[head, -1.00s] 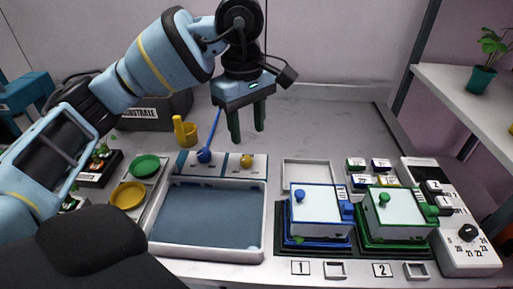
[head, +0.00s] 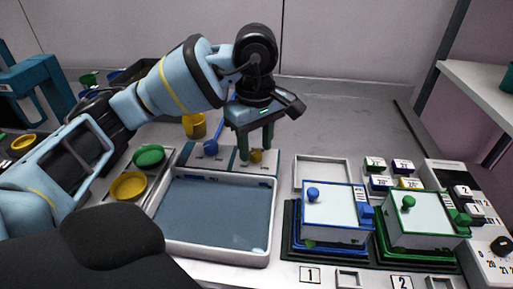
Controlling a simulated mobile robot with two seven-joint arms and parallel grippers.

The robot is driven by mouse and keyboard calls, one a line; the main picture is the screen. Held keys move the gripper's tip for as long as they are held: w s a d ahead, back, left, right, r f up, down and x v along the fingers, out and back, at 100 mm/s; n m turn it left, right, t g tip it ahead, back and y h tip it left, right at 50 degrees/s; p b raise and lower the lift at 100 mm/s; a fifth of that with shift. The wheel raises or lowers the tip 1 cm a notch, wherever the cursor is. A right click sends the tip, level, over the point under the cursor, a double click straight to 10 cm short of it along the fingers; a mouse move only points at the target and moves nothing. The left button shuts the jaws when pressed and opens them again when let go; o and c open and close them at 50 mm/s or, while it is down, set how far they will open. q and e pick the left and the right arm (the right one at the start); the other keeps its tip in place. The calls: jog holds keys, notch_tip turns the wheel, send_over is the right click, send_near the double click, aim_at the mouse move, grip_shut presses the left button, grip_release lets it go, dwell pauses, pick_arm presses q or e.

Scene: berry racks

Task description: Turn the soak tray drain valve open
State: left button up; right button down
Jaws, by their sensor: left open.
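The soak tray (head: 271,225) is a white-rimmed basin with a blue-grey inside, left of centre. Behind it is a panel with two controls. A blue ball (head: 211,148) with a long blue lever is on the left, and a small yellow knob (head: 256,157) is on the right. I cannot read which is labelled as the drain valve. My left gripper (head: 256,153) is open and points down, its green fingertips to either side of the yellow knob in this view. I cannot tell if they touch it. My right gripper is not in view.
Blue (head: 336,207) and green (head: 423,217) lidded boxes stand right of the tray. Green (head: 149,156) and yellow (head: 128,187) bowls sit left. A yellow cup (head: 194,125) stands behind the panel.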

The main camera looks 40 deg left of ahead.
pick_arm(q)
jog(key=shift+f, duration=0.45)
grip_shut()
